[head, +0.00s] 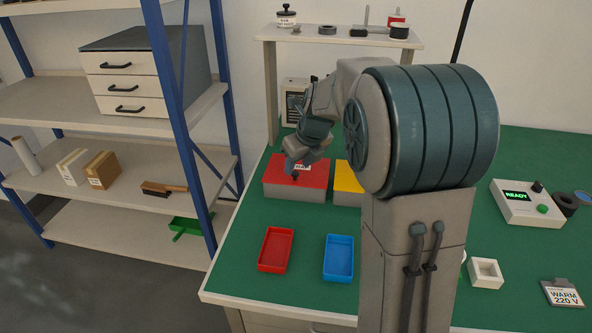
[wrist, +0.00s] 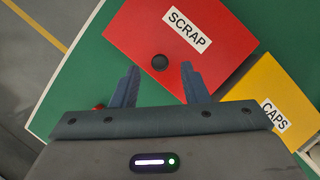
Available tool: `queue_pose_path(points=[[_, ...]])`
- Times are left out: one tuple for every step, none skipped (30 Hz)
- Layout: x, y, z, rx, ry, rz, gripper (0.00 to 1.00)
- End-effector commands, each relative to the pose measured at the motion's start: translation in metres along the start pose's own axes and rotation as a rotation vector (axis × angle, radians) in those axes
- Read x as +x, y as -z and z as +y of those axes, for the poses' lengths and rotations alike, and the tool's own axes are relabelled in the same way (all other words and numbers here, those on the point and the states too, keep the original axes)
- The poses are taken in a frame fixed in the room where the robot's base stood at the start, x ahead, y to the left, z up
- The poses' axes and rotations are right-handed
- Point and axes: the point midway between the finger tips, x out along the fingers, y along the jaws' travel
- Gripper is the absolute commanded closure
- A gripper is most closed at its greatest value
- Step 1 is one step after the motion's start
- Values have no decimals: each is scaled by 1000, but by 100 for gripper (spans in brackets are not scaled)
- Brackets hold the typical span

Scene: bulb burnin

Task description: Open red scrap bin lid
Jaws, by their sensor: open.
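The red scrap bin (head: 290,192) stands on the green workbench with its red lid (head: 279,171) shut. In the wrist view the lid (wrist: 140,35) carries a white SCRAP label (wrist: 187,31) and a round black knob (wrist: 160,63). My gripper (wrist: 160,82) is open and empty. Its two fingers point toward the lid, and the knob shows just beyond the fingertips, between their lines. In the head view my gripper (head: 296,167) is at the lid, partly covering it. I cannot tell whether the fingers touch the lid.
The yellow CAPS bin (wrist: 268,95) stands right of the scrap bin. An open red tray (head: 276,250) and blue tray (head: 339,258) lie in front. A raised shelf (head: 345,38) holds small items behind. A blue-post rack (head: 180,110) stands left of the bench.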

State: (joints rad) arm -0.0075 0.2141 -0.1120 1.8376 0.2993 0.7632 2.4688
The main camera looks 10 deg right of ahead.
Motion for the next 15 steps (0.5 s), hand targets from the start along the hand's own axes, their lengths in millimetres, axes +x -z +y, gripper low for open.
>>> queue_pose_path(points=[[9, 1, 0, 0, -1, 2, 59], [12, 0, 0, 0, 0, 1, 59], [15, 0, 0, 0, 0, 1, 59], [18, 0, 0, 0, -1, 1, 59], [20, 0, 0, 0, 0, 1, 59], [22, 0, 0, 0, 0, 1, 59], [23, 0, 0, 0, 0, 1, 59], [23, 0, 0, 0, 0, 0, 59], [24, 0, 0, 0, 1, 0, 59], [24, 0, 0, 0, 1, 0, 59], [24, 0, 0, 0, 1, 0, 59], [24, 0, 0, 0, 1, 0, 59], [24, 0, 0, 0, 1, 0, 59], [24, 0, 0, 0, 1, 0, 59], [24, 0, 0, 0, 1, 0, 59]])
